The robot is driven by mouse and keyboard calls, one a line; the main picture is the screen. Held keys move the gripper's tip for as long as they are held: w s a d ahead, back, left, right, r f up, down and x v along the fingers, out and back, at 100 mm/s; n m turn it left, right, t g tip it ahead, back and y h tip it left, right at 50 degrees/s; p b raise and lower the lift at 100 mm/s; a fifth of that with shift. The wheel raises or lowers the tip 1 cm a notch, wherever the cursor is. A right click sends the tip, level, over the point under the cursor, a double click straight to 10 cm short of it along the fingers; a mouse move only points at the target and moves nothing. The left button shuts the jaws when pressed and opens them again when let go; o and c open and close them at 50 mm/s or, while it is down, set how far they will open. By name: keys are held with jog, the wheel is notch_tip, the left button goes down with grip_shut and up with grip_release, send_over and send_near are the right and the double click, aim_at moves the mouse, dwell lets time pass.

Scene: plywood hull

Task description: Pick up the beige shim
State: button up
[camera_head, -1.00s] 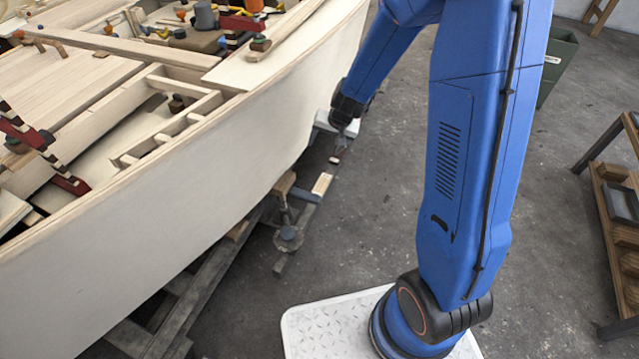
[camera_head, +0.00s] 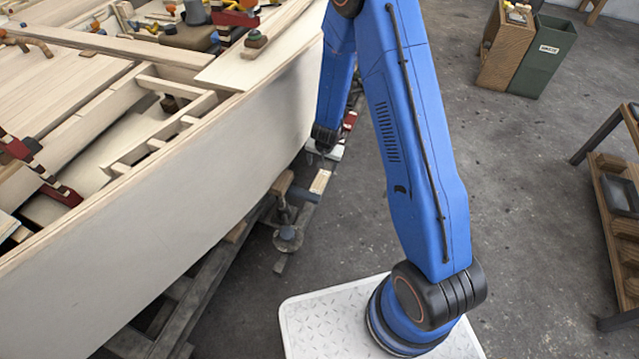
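A small beige block (camera_head: 320,181), which looks like the beige shim, lies on the low support beside the hull, right of a rusty-brown block and a grey jack. My gripper (camera_head: 321,158) hangs at the end of my blue arm, close to the hull's side and just above and behind this block in the picture. The two look apart. My gripper's fingers are tiny and dark here, so I cannot tell whether they are open or hold anything.
The pale plywood hull (camera_head: 190,150) fills the left, with clamps and tools on top. A grey jack (camera_head: 288,236) stands below it. A green bin (camera_head: 543,58) and wooden crate stand at the back right. A rack (camera_head: 622,220) stands at right. Floor between is clear.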

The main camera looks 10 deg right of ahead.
send_near(320, 182)
jog(key=shift+x, duration=3.55)
jog(key=shift+s+a, duration=0.1)
jog(key=c, duration=1.1)
